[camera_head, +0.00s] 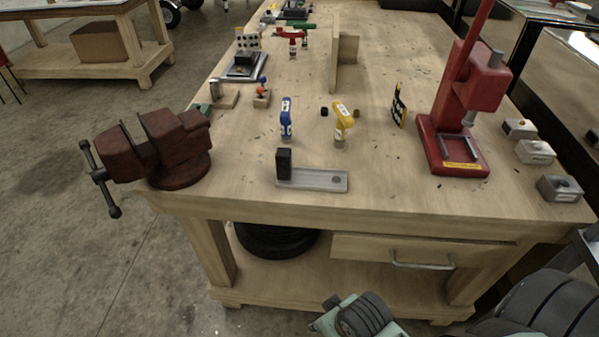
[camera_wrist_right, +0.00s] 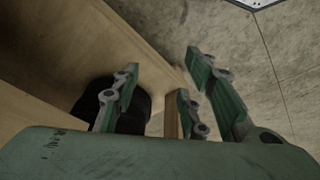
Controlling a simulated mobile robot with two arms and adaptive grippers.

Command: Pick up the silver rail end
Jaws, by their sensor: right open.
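A flat silver rail piece (camera_head: 318,180) lies near the front edge of the wooden workbench (camera_head: 240,188). A black upright block (camera_head: 283,163) stands at its left end. It looks like the silver rail end. My right gripper (camera_head: 328,312) is low at the bottom of the head view, in front of the bench and below its top, apart from the rail piece. In the right wrist view its green fingers (camera_wrist_right: 162,68) are spread with nothing between them. The rail piece does not show in that view. My left gripper is not in view.
A red vise (camera_head: 165,150) is at the bench's left corner and a red press (camera_head: 455,125) at right. Blue and yellow bottles (camera_head: 286,118) (camera_head: 342,120) stand behind the rail piece. A drawer (camera_head: 415,250) and a black tire (camera_head: 270,240) are below.

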